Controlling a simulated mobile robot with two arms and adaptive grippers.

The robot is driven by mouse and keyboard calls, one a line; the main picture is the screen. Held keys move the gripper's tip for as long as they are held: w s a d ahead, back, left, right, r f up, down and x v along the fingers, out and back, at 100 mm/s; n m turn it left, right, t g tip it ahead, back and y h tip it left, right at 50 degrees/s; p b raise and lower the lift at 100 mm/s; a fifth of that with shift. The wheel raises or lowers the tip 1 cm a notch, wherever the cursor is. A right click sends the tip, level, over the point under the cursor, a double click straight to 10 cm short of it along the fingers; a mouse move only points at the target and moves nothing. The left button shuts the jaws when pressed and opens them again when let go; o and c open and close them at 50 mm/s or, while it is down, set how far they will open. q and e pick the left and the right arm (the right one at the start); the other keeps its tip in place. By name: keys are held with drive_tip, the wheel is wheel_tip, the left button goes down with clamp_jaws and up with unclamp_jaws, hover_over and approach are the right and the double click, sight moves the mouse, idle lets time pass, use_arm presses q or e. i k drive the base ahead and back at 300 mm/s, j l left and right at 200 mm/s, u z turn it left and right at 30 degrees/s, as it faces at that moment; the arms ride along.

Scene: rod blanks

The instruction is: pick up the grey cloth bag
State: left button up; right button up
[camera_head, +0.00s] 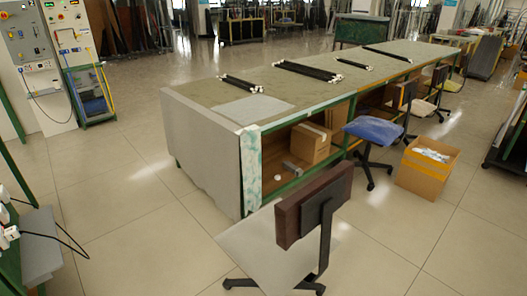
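No object in view is plainly a bag. A flat light grey piece (252,109) lies on the near end of the long workbench top (215,94); I cannot tell whether it is a cloth bag or a sheet. Another grey piece (40,245) is at the lower left, beside a green frame; its kind is also unclear. Neither of my grippers is in view.
Bundles of black rods (308,71) lie on the workbench. A chair (310,210) stands close in front of it, with a blue stool (372,131) and an open cardboard box (424,178) to the right. The floor (120,200) left of the bench is clear.

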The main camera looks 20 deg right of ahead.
sight(298, 172)
drive_tip(key=i+l+z, duration=0.2)
drive_tip(key=l+z, duration=0.25)
drive_tip(key=l, duration=0.25)
drive_tip(key=i+l+z, duration=0.4)
drive_tip(key=l, duration=0.25)
drive_tip(key=i+l+z, duration=0.3)
drive_tip(key=l+z, duration=0.15)
drive_tip(key=i+l+z, duration=0.65)
drive_tip(key=i+z, duration=0.2)
drive_tip(key=i, duration=0.15)
drive_tip(key=i+u, duration=0.75)
drive_tip(key=i, duration=0.2)
drive_tip(key=i+l+u, duration=0.35)
drive_tip(key=i+j+u, duration=0.25)
drive_tip(key=i+u, duration=1.1)
drive_tip(key=i+j+z, duration=0.15)
drive_tip(key=i, duration=0.8)
